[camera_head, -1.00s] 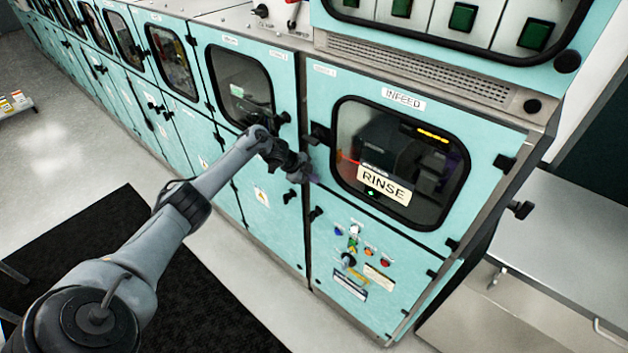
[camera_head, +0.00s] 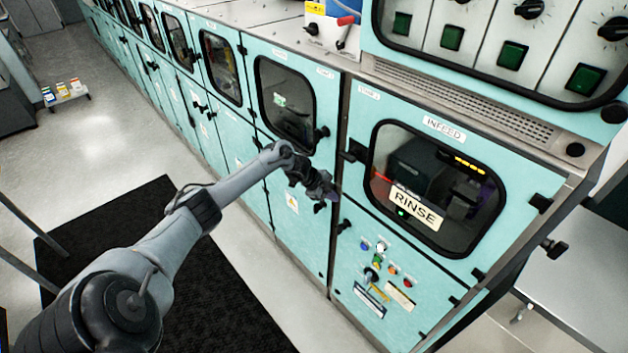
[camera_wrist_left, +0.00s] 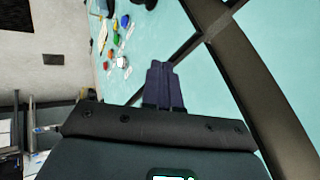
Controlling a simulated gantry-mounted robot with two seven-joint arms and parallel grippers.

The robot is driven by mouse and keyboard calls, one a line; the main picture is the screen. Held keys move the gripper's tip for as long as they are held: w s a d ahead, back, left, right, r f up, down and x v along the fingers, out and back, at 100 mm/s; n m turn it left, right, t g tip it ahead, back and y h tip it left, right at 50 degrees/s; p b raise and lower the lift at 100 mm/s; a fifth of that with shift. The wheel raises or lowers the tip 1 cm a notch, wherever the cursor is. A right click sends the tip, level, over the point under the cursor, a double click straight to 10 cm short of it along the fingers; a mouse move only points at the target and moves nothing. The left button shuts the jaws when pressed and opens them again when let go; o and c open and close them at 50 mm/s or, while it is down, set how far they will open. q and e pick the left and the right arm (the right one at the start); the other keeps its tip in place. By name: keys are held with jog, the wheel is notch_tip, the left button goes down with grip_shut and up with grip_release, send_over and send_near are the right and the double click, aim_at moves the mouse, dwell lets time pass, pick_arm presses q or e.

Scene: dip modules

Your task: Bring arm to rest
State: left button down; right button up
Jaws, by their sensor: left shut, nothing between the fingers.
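My left gripper (camera_head: 329,190) is stretched out in front of the turquoise machine, near the seam left of the INFEED door (camera_head: 428,190). In the left wrist view its two fingers (camera_wrist_left: 163,86) are together, with nothing between them. Behind them is the turquoise front, with coloured buttons (camera_wrist_left: 118,42) to the upper left. In the head view the gripper looks small and dark, and I cannot tell whether it touches the machine. My right gripper is in neither view.
The INFEED window carries a RINSE label (camera_head: 414,209). Below it is a small control panel (camera_head: 384,268) with buttons and a switch. A dark mat (camera_head: 150,240) lies on the floor under my left arm. A metal table (camera_head: 580,270) stands to the right. Open floor lies on the left.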

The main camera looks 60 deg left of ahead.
pick_arm(q)
jog(key=w+a+v, duration=0.1)
jog(key=v, duration=0.6)
jog(key=s+d+f+g+h, duration=0.2)
jog(key=s+d+f, duration=0.6)
jog(key=d+f, duration=0.3)
jog(key=s+d+f+h+p, duration=0.1)
jog(key=s+d+f, duration=0.2)
jog(key=d, duration=0.4)
jog(key=s+d+f+p, duration=0.1)
jog(key=s+d+f, duration=0.1)
jog(key=d, duration=0.6)
jog(key=s+d+f+h+p, duration=0.1)
jog(key=s+d+f, duration=0.2)
jog(key=d, duration=0.4)
jog(key=s+d+r+n+t+y+p, duration=0.2)
jog(key=s+d+r+n, duration=0.15)
jog(key=d+r, duration=0.75)
jog(key=s+a+r+n+g+y, duration=0.3)
jog(key=s+r+n, duration=0.2)
jog(key=r, duration=0.3)
jog(key=shift+a+r+n+y, duration=0.3)
jog(key=shift+a+n, duration=0.1)
jog(key=shift+n, duration=0.15)
